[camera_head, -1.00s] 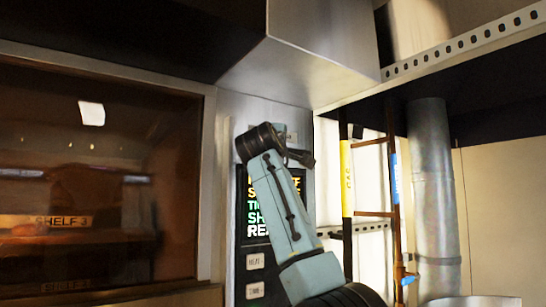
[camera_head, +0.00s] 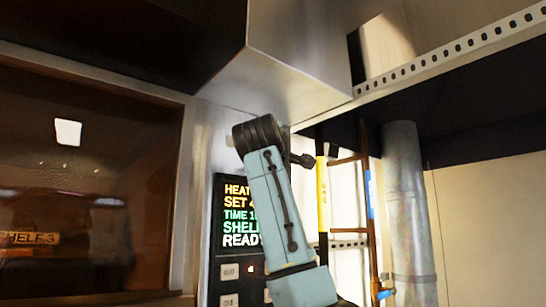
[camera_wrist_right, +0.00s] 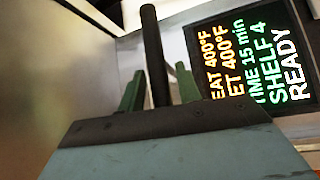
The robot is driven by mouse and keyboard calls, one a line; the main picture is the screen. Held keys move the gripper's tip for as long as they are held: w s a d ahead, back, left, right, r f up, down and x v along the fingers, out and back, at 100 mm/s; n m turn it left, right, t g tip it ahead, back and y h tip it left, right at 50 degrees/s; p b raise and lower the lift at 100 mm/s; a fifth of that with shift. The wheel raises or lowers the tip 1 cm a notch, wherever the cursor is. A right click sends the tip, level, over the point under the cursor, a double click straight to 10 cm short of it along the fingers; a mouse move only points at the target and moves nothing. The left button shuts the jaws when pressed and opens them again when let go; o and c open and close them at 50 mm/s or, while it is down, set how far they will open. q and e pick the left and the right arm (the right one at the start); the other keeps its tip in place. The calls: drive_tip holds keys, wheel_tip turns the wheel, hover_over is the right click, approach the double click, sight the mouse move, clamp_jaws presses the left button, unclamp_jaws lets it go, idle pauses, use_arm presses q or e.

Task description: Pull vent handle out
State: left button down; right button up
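The vent handle is a dark bar with a rounded end; it stands upright in the right wrist view (camera_wrist_right: 153,50). In the head view its dark end (camera_head: 303,160) sticks out to the right, just below the metal hood. My right gripper (camera_wrist_right: 158,90) has one green finger on each side of the bar, close against it, and appears shut on it. In the head view my black wrist joint hides the fingers. My left gripper is not in view.
The oven display (camera_head: 238,215) and its buttons lie left of and behind my right arm. The oven's glass door (camera_head: 80,200) is at the left. The metal hood (camera_head: 290,85) hangs above. A yellow-marked pipe (camera_head: 322,190) and a grey duct (camera_head: 405,215) stand at the right.

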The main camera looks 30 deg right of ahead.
drive_tip(key=shift+o, duration=0.4)
drive_tip(key=shift+s+r, duration=0.1)
drive_tip(key=shift+s, duration=0.05)
drive_tip(key=shift+a, duration=0.2)
drive_tip(key=b+v, duration=0.5)
drive_tip(key=v, duration=0.8)
drive_tip(key=shift+d, duration=0.1)
